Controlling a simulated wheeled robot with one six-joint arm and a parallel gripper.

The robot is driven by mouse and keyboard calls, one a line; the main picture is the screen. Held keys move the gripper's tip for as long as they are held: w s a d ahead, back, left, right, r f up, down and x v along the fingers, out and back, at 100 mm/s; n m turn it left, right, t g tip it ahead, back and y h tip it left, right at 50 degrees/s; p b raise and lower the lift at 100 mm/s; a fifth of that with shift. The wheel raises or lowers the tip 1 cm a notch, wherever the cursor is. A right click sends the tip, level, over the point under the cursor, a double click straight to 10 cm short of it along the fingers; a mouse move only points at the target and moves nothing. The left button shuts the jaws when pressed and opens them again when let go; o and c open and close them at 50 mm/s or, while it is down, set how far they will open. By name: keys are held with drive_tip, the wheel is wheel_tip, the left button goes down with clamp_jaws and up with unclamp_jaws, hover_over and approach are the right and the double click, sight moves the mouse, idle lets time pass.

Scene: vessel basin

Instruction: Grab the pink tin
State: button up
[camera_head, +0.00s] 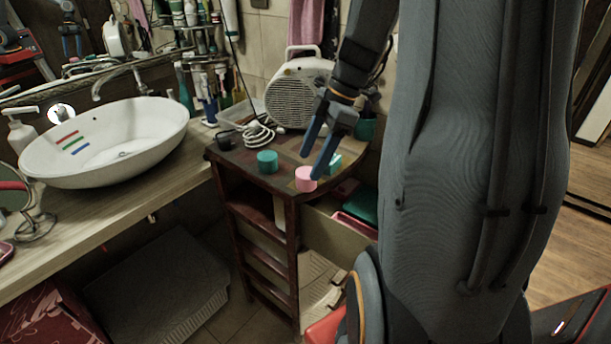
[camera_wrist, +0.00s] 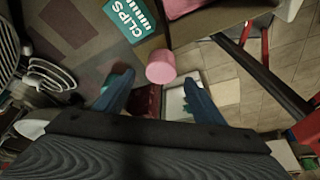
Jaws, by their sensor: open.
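The pink tin (camera_head: 306,180) stands on the top of the small dark wooden cabinet (camera_head: 243,149), close to its front edge. In the wrist view the pink tin (camera_wrist: 160,67) lies just beyond the fingertips, roughly centred between them. My gripper (camera_head: 314,160) is open and empty, with blue fingers pointing down at the tin in the head view.
A teal tin (camera_head: 267,161) stands left of the pink one. A teal box (camera_head: 333,165) is behind my finger; it reads "CLIPS" in the wrist view (camera_wrist: 133,18). A white fan heater (camera_head: 292,98) and a coiled cable (camera_head: 258,134) fill the back. A basin (camera_head: 105,140) is left.

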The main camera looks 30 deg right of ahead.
sight(307, 172)
drive_tip(key=shift+p+x, duration=0.95)
drive_tip(key=shift+x, duration=1.55)
drive_tip(key=shift+s+d+f, duration=0.1)
drive_tip(key=shift+d, duration=0.1)
drive_tip(key=c, duration=1.1)
drive_tip(key=shift+c, duration=0.2)
